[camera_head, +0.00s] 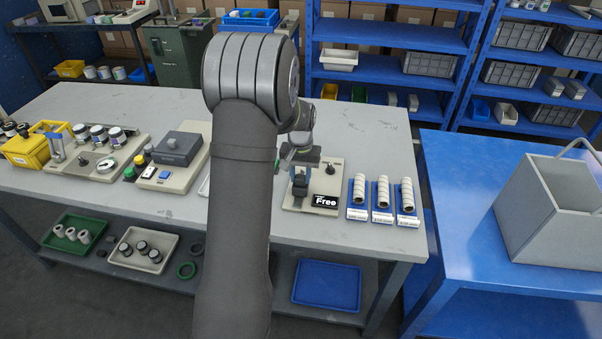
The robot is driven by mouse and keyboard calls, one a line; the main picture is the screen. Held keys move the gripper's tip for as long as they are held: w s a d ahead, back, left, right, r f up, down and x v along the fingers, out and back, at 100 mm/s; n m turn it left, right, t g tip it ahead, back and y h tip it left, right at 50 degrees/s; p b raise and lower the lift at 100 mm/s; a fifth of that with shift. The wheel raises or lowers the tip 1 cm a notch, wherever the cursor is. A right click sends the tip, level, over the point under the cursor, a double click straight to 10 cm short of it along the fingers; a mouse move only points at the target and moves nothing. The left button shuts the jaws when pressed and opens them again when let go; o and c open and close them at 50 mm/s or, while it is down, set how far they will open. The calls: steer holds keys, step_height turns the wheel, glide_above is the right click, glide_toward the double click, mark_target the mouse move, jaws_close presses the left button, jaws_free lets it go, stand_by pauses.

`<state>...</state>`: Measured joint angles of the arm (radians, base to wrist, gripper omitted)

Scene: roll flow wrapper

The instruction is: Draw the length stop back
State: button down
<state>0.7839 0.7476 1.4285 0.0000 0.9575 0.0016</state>
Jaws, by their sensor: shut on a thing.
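A beige base plate (292,206) on the grey bench carries a small dark block (300,188), which looks like the length stop. A black knob (330,168) stands on the plate to the right of the block. A black sign reading "Free" (325,200) sits at the plate's front right. My gripper (301,177) is low over the plate, shut on the dark block. The fingers are small in this view and my arm hides the plate's left surroundings, so the exact hold is unclear.
Several white rolls on blue stands (382,214) are close to the right of the plate. A blue table (455,190) with a grey carrier (545,205) is at the right.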

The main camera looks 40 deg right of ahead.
mark_target(300, 178)
steer(key=c, duration=1)
jaws_free()
steer(key=shift+s+a, duration=0.15)
steer(key=shift+c, duration=0.2)
steer(key=shift+r, duration=0.15)
step_height(300, 178, up, 17)
step_height(300, 178, down, 17)
steer(key=shift+f, duration=0.15)
